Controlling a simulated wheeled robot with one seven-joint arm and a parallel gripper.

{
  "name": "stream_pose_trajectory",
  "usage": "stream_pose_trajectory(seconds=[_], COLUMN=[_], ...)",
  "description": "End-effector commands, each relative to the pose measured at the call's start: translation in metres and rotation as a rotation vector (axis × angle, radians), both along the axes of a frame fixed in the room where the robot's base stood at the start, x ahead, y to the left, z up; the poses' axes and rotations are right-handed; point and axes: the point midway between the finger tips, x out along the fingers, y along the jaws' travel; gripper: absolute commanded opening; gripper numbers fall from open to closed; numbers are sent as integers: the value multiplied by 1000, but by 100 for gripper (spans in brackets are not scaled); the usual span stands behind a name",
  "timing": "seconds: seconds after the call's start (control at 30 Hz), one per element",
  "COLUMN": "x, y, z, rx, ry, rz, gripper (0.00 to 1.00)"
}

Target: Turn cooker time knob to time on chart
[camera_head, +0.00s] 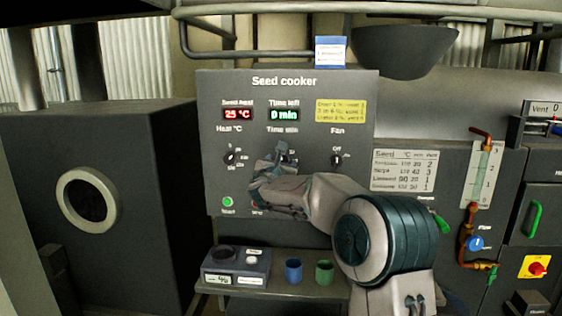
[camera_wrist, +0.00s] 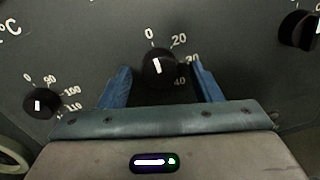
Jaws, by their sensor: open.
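The black time knob (camera_wrist: 158,67) shows in the wrist view, with a white pointer mark standing nearly upright, near the 0 of its scale. My gripper (camera_wrist: 161,72) is open, with a blue finger on each side of the knob and gaps visible between fingers and knob. In the head view my gripper (camera_head: 277,158) is at the panel under the "Time min" label and largely hides the knob. The "Time left" display (camera_head: 284,114) reads 0 min. The seed chart (camera_head: 403,171) is right of the panel; its small figures are hard to read.
The heat knob (camera_head: 230,158) is left and the fan knob (camera_head: 336,160) right of my gripper. A green button (camera_head: 228,202) is low on the panel. A yellow note (camera_head: 341,111) is above the fan knob. A blue cup (camera_head: 293,271) and green cup (camera_head: 324,273) stand below.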

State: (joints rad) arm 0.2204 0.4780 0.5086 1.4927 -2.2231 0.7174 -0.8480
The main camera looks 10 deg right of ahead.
Motion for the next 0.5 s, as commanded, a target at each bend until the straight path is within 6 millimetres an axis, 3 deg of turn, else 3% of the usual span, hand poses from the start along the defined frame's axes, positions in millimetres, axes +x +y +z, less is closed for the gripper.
stream_pose_trajectory(seconds=[0.33, 0.5], x=[3, 2], y=[-1, -1], z=[0, 0], rx=[0, 0], ry=[-1, -1], rz=[0, 0], gripper=[55, 13])
